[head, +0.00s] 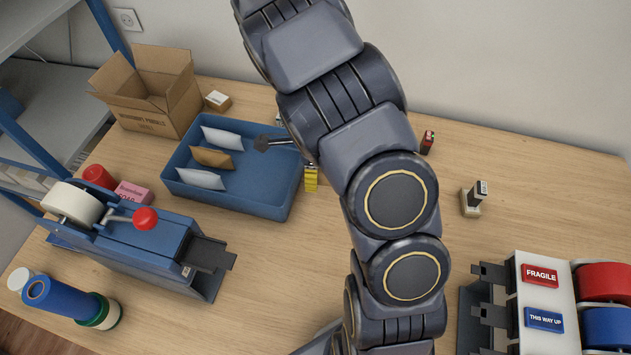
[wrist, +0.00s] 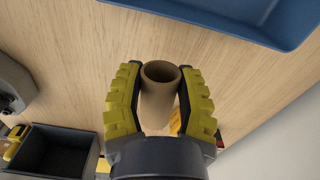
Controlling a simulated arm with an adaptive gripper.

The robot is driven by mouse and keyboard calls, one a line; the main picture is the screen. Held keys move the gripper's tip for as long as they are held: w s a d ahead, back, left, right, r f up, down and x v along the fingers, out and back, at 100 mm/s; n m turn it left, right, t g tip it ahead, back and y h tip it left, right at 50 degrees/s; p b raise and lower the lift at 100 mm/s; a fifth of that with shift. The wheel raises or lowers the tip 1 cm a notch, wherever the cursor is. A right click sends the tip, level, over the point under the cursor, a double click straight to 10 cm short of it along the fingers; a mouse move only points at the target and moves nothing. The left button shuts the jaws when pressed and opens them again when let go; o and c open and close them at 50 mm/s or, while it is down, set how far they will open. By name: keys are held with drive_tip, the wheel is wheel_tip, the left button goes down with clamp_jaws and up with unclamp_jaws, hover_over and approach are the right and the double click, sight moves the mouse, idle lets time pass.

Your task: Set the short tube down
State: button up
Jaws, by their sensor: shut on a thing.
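My gripper (wrist: 160,74) is shut on the short tube (wrist: 158,103), a brown cardboard tube with an open, hollow end toward the top of the wrist view. One yellow-padded finger presses on each side of it. The wood counter (wrist: 75,68) lies behind the tube; I cannot tell whether the tube touches it. In the head view my arm covers most of the gripper area, and the tube does not show there.
A blue tray (head: 240,204) with several padded envelopes stands left of my arm; its edge (wrist: 225,27) shows in the wrist view. A blue dispenser (head: 135,245) is front left, and a tape unit (head: 545,312) front right. A stamp (head: 472,200) stands right. Counter between is partly bare.

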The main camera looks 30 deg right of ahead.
drive_tip(key=shift+r, duration=0.55)
drive_tip(key=shift+w+d+r, duration=0.1)
drive_tip(key=shift+w+d, duration=0.15)
drive_tip(key=shift+w, duration=0.05)
drive_tip(key=d+r+m, duration=0.2)
drive_tip(key=d+r, duration=0.1)
drive_tip(key=d, duration=1.4)
drive_tip(key=w+d+f, duration=0.8)
drive_tip(key=d, duration=0.1)
drive_tip(key=shift+w+f, duration=0.3)
drive_tip(key=shift+f, duration=0.1)
drive_tip(key=shift+w+d+f, duration=0.3)
drive_tip(key=shift+w+f, duration=0.1)
drive_tip(key=shift+f, duration=1.7)
drive_tip(key=shift+f, duration=0.15)
